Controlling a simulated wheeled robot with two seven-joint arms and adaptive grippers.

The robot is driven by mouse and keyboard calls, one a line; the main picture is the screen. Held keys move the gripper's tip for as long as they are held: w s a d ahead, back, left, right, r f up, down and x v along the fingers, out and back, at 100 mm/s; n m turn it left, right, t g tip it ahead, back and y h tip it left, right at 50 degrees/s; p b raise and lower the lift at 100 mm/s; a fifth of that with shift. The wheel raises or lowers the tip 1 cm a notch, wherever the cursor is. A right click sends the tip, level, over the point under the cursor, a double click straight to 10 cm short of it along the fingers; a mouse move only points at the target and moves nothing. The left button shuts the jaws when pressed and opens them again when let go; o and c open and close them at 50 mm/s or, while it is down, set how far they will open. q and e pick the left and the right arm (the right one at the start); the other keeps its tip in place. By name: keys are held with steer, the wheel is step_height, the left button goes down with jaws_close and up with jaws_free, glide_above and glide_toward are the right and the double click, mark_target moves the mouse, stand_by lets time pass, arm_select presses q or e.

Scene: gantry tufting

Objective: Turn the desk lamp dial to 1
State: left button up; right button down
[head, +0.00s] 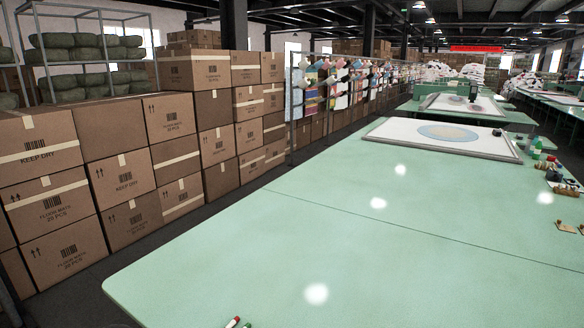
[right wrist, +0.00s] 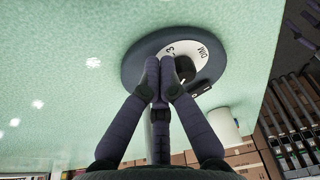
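The desk lamp dial shows in the right wrist view as a dark round base (right wrist: 140,65) with a pale marked face (right wrist: 203,66) on the green surface. "DIM" and "3" can be read on the face; the smaller marks near its lower edge are hard to read. A black knob (right wrist: 185,68) stands on the face, partly hidden by my fingers. My right gripper (right wrist: 160,74) has its fingertips together right at the knob's left side; I cannot tell whether they touch it. The knob's pointer setting is not clear. The head view shows neither the lamp nor either gripper.
The long green table (head: 330,240) is mostly bare, with a marker (head: 233,322) at its near edge. A white tufting frame (head: 400,134) lies at the far end. Small items (head: 553,172) sit on the right edge. Stacked cartons (head: 125,177) line the left. A white cylinder (right wrist: 223,124) stands near the dial.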

steer(key=shift+d, duration=0.25)
steer(key=p+v, duration=0.1)
steer(key=v, duration=0.1)
steer(key=p+v, duration=0.2)
steer(key=a+p+v, duration=0.1)
steer(key=v, duration=0.1)
steer(key=shift+w+a+r+p, duration=0.15)
steer(key=shift+w+p, duration=0.15)
steer(key=shift+p, duration=0.1)
